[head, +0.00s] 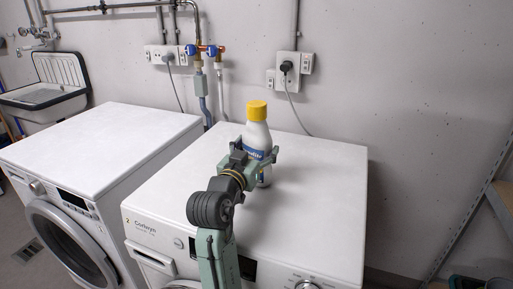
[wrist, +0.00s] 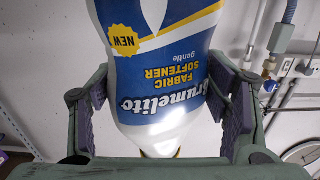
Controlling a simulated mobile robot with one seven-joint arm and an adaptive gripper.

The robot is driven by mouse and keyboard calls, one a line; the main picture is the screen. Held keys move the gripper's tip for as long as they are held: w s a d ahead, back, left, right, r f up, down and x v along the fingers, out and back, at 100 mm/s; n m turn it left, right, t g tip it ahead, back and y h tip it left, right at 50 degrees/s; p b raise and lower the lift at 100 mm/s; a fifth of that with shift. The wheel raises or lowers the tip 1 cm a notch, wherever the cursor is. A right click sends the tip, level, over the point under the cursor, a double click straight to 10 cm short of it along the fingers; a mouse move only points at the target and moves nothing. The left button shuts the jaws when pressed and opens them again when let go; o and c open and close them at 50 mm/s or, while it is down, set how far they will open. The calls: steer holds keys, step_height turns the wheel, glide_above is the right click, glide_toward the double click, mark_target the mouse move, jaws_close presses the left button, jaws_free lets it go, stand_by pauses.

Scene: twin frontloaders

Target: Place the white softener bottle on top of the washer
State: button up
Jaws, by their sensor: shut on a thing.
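The white softener bottle (head: 257,132) has a yellow cap and a blue label, and it stands upright in the head view. My gripper (head: 256,160) is shut on it, with a finger on each side of its body. In the wrist view the bottle (wrist: 160,75) fills the middle, its label upside down, between the two finger pads. The bottle is over the white top of the right-hand machine (head: 320,190), marked "Corbwyn", which has a drawer at its front left. My gripper partly hides the bottle's lower part, and I cannot tell whether its base touches the top.
A second white frontloader (head: 100,150) stands on the left with a clear top. Behind are wall sockets (head: 288,66), pipes and red-blue taps (head: 205,50). A sink (head: 45,95) is at far left, a shelf frame (head: 480,195) at right. The right-hand top is otherwise clear.

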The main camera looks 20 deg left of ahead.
stand_by(0.3)
steer(key=shift+f, duration=0.15)
steer(key=o, duration=1.9)
steer(key=shift+f, duration=0.1)
steer(key=shift+o, duration=0.2)
